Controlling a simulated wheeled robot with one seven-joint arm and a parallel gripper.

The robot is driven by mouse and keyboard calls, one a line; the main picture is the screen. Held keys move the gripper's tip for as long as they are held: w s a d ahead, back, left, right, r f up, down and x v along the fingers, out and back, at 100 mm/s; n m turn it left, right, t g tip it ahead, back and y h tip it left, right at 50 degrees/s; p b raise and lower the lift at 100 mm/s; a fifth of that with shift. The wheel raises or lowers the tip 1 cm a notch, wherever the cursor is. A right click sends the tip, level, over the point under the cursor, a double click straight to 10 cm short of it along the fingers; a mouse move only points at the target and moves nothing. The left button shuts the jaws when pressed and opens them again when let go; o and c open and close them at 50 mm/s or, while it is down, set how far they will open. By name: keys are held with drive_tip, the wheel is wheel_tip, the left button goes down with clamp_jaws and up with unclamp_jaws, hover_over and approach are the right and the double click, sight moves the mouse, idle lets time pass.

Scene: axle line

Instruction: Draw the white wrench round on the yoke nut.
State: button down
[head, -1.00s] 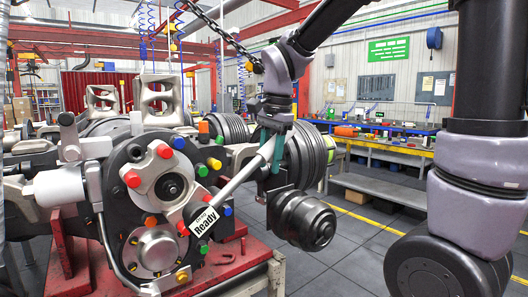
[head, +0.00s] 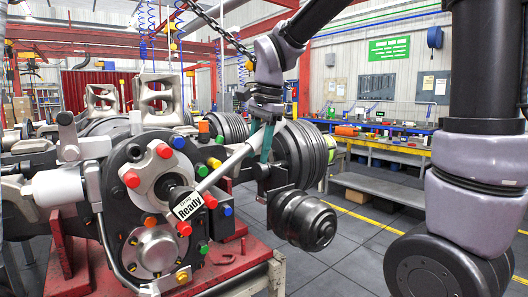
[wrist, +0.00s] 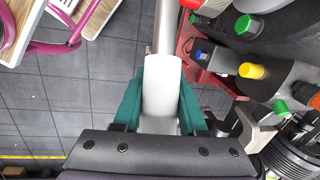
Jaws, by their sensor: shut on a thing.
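The white wrench (head: 228,166) slants from my gripper down and left to the dark hub of the axle's round flange in the head view. My gripper (head: 265,148) is shut on its upper end. In the wrist view, the teal fingers (wrist: 160,105) close on both sides of the white handle (wrist: 162,82), and a grey shaft runs on beyond it.
Coloured caps, such as a red one (head: 164,151) and a green one (head: 214,163), stick out around the hub. A black ribbed cylinder (head: 303,221) stands just below my gripper. The axle rests on a red stand (head: 225,262). Open floor (head: 365,255) lies to the right.

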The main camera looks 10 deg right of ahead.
drive_tip(key=shift+w+a, duration=0.35)
drive_tip(key=shift+w, duration=0.25)
drive_tip(key=shift+w+a, duration=0.35)
drive_tip(key=shift+w, duration=0.25)
drive_tip(key=shift+w+a, duration=0.4)
drive_tip(key=shift+w, duration=0.25)
drive_tip(key=shift+w+a, duration=0.2)
drive_tip(key=shift+w, duration=0.05)
drive_tip(key=shift+w+a+r, duration=0.1)
drive_tip(key=shift+w+a, duration=0.15)
drive_tip(key=shift+w, duration=0.15)
wheel_tip(320, 180, down, 7)
drive_tip(key=w+d+g+y, duration=0.1)
drive_tip(key=y, duration=0.2)
drive_tip(key=shift+d+g+y, duration=0.25)
drive_tip(key=shift+g+y, duration=0.05)
drive_tip(key=shift+g, duration=0.1)
idle(1.0)
